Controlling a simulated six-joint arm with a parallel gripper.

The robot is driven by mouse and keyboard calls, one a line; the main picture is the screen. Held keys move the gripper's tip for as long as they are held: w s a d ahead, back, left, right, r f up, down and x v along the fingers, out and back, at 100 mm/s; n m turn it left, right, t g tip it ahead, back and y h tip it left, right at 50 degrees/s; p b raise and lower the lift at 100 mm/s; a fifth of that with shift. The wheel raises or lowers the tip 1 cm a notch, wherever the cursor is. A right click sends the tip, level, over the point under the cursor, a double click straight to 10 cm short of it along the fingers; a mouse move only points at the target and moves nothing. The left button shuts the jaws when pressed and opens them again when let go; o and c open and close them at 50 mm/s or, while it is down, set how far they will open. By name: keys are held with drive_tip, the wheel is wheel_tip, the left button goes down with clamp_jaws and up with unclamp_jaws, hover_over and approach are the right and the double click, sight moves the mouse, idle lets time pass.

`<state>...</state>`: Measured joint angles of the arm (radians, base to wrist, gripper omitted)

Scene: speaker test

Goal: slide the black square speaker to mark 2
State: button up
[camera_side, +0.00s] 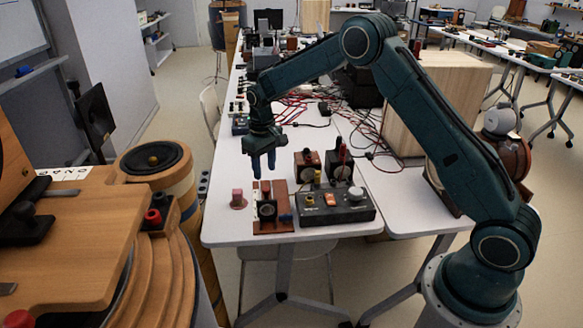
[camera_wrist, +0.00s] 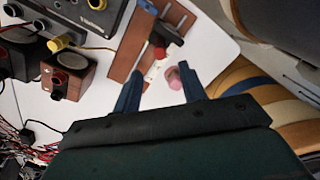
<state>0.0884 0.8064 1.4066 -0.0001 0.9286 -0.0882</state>
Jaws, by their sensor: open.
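A small black square block, apparently the speaker (camera_side: 266,209), stands on a brown wooden board (camera_side: 271,226) near the table's front edge. In the wrist view the black block (camera_wrist: 171,39) shows beyond my fingertips, with a red part on its near side. The brown board (camera_wrist: 128,48) runs beside it. A white strip (camera_wrist: 154,71) with small dark markings lies near the block; I cannot read a mark 2. My gripper (camera_side: 264,167) is open, pointing down above the board, apart from the block. Its two blue fingers (camera_wrist: 160,80) have nothing between them that I can see held.
A pink cylinder (camera_side: 238,198) stands left of the board. A dark control box (camera_side: 333,205) is close on the right, with red-brown boxes (camera_side: 308,164) behind it. Cables (camera_side: 300,103) lie farther back. White table (camera_side: 222,231) is bare at the front left.

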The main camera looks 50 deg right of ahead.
sight(266, 189)
drive_tip(key=shift+f, duration=3.45)
clamp_jaws()
